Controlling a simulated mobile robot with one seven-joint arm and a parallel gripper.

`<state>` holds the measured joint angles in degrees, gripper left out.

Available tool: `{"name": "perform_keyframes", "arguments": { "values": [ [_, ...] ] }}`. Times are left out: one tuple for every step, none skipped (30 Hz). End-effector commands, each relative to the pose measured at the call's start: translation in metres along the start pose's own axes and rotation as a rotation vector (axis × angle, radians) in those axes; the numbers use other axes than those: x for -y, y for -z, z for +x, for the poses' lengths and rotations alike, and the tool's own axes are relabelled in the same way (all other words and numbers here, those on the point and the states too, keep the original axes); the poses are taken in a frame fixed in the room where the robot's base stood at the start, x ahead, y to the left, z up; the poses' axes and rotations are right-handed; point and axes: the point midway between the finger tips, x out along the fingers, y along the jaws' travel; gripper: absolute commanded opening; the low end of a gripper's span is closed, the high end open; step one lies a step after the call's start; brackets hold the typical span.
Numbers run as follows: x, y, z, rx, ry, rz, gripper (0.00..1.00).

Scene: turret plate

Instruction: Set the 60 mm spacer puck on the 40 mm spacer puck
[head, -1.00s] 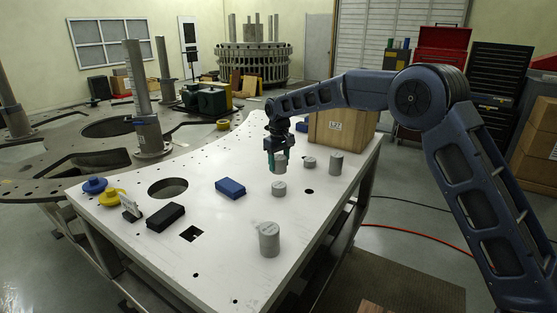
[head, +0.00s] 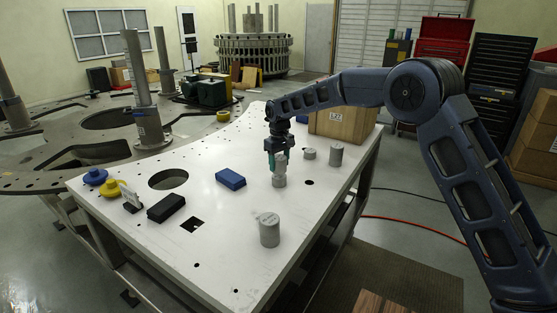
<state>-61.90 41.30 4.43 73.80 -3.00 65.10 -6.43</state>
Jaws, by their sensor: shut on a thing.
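My gripper (head: 278,161) points straight down over the white plate and is shut on a grey cylinder, which I take as the 60 mm spacer puck (head: 281,168); the fingers hide part of it. Directly below it a short grey cylinder, which I take as the 40 mm spacer puck (head: 279,182), stands upright on the plate. The held puck looks in line with the lower one, with no clear gap between them. I cannot tell whether it bears its weight there. Size labels are too small to read.
On the white plate (head: 225,240), a short grey puck (head: 309,154) and a taller one (head: 336,155) stand right of the gripper; a large grey cylinder (head: 269,230) stands nearer. A blue block (head: 230,179), black block (head: 166,208) and cardboard box (head: 343,123) also stand there.

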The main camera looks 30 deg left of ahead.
Motion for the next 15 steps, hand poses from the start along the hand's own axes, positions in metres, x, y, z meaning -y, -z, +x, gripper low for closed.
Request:
{"name": "perform_keyframes", "arguments": {
  "values": [
    [0.0,0.0,0.002,-0.001,0.0,0.0,0.16],
    [0.0,0.0,0.003,-0.001,0.0,0.0,0.16],
    [0.0,0.0,0.004,-0.001,0.0,0.0,0.16],
    [0.0,0.0,0.005,-0.001,0.0,0.0,0.16],
    [0.0,0.0,0.006,-0.001,0.0,0.0,0.16],
    [0.0,0.0,0.008,-0.001,0.0,0.0,0.16],
    [0.0,0.0,0.009,-0.001,0.0,0.0,0.16],
    [0.0,0.0,0.01,-0.001,0.0,0.0,0.16],
    [0.0,0.0,0.011,-0.001,0.0,0.0,0.16],
    [0.0,0.0,0.012,-0.001,0.0,0.0,0.16],
    [0.0,0.0,0.013,-0.001,0.0,0.0,0.16],
    [0.0,0.0,0.014,-0.001,0.0,0.0,0.16],
    [0.0,0.0,0.015,-0.001,0.0,0.0,0.16],
    [0.0,0.0,0.015,-0.001,0.0,0.0,0.16],
    [0.0,0.0,0.016,-0.001,0.0,0.0,0.16]
  ]
}}
